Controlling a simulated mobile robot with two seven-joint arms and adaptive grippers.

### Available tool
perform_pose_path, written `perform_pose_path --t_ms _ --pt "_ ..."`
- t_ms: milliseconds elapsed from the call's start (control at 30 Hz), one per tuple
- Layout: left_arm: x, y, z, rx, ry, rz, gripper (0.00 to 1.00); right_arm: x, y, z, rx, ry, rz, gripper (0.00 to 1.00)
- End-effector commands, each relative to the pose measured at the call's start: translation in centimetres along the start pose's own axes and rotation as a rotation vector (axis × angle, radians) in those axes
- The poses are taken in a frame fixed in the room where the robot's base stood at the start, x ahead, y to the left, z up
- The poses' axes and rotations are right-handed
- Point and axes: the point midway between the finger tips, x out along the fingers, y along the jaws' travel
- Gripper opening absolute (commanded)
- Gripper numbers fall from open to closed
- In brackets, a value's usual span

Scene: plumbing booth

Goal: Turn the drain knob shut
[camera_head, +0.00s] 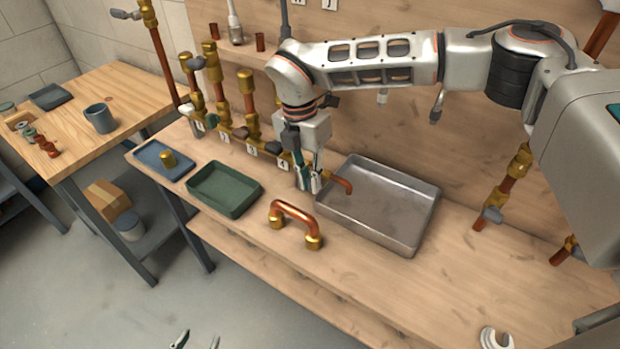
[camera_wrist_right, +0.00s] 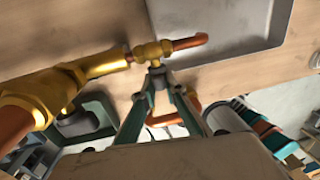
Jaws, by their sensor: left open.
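The drain valve is a brass body (camera_wrist_right: 152,50) with a copper spout (camera_wrist_right: 188,42) reaching over the metal basin. The spout also shows in the head view (camera_head: 342,185). Its grey drain knob (camera_wrist_right: 157,70) sits on the near side of the brass body. My right gripper (camera_head: 310,187) is beside the basin's left edge. In the right wrist view its two fingers (camera_wrist_right: 161,80) come together on the knob, one on each side. The fingers partly hide the knob there. My left gripper (camera_head: 197,342) is open and empty at the bottom edge of the head view, over the floor.
The metal basin (camera_head: 425,215) stands right of the valve. A copper U-pipe (camera_head: 297,212), a green tray (camera_head: 222,205) and a blue tray (camera_head: 178,172) lie on the bench. Several numbered brass valves (camera_head: 250,125) line the back panel. The front right of the bench is mostly clear.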

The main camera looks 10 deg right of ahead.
Motion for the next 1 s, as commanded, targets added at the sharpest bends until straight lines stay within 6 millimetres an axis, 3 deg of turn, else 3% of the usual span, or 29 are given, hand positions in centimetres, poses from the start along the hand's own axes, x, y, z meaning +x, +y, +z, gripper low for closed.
perform_pose_path --t_ms 400,700,733,767,1000 --pt "-0.4 -0.2 -0.7 0.002 0.001 -0.001 0.44 0.1 -0.3 0.0 -0.001 0.002 0.135 0.00" --pt "-0.4 -0.2 -0.8 0.002 0.004 -0.002 0.44 0.0 -0.2 0.0 0.000 0.001 0.141 0.00" --pt "-0.4 -0.2 -0.9 0.002 0.004 -0.002 0.44 0.0 -0.2 0.0 0.000 0.001 0.141 0.19" --pt "-0.4 -0.2 -0.9 0.002 0.005 -0.002 0.44 0.0 -0.2 0.0 0.000 0.001 0.141 0.27" --pt "-0.4 -0.2 -1.0 0.002 0.006 -0.002 0.44 0.0 -0.2 0.0 0.000 0.000 0.141 0.28"
